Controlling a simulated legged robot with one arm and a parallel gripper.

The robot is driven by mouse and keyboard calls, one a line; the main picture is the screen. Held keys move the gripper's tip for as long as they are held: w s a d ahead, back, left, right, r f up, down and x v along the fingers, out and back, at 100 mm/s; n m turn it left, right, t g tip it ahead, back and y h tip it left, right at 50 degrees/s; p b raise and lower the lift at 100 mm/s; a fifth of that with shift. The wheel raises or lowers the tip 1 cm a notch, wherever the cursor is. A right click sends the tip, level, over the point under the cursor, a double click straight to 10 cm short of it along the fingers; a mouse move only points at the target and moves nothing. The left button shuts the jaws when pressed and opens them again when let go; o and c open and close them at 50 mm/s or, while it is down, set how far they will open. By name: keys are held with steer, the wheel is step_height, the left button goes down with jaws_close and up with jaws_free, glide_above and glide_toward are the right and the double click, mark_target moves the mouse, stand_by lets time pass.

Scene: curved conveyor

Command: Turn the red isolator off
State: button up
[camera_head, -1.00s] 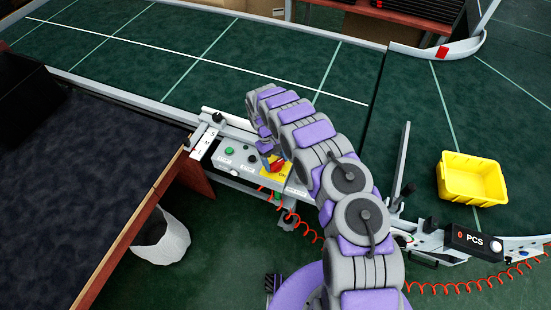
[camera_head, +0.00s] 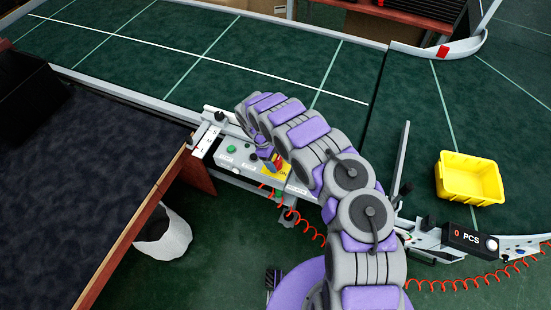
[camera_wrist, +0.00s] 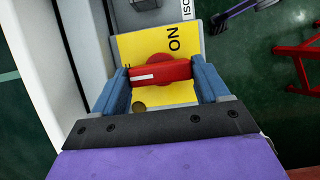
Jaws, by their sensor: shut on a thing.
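The red isolator (camera_wrist: 160,73) is a rotary handle on a yellow plate (camera_wrist: 130,48) marked "ON" in the wrist view. The handle lies crosswise in that view, with a white mark on its left half. My gripper (camera_wrist: 162,78) has its two blue fingers shut on the two ends of the handle. In the head view the red isolator (camera_head: 278,163) shows partly, beside my gripper (camera_head: 270,160) on the control box. The rest of the plate's lettering is hidden behind the fingers.
The control box (camera_head: 235,163) also carries a green button (camera_head: 231,149). A dark table (camera_head: 90,180) stands on the left, with a white bin (camera_head: 163,238) by it. A yellow crate (camera_head: 469,178) sits on the green conveyor at right. A red coiled cable (camera_head: 305,228) hangs below the box.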

steer(key=shift+w+r, duration=0.1)
steer(key=o, duration=1.1)
steer(key=shift+c, duration=0.2)
steer(key=p+v, duration=0.1)
steer(key=v, duration=1.6)
steer(key=shift+w+r, duration=0.1)
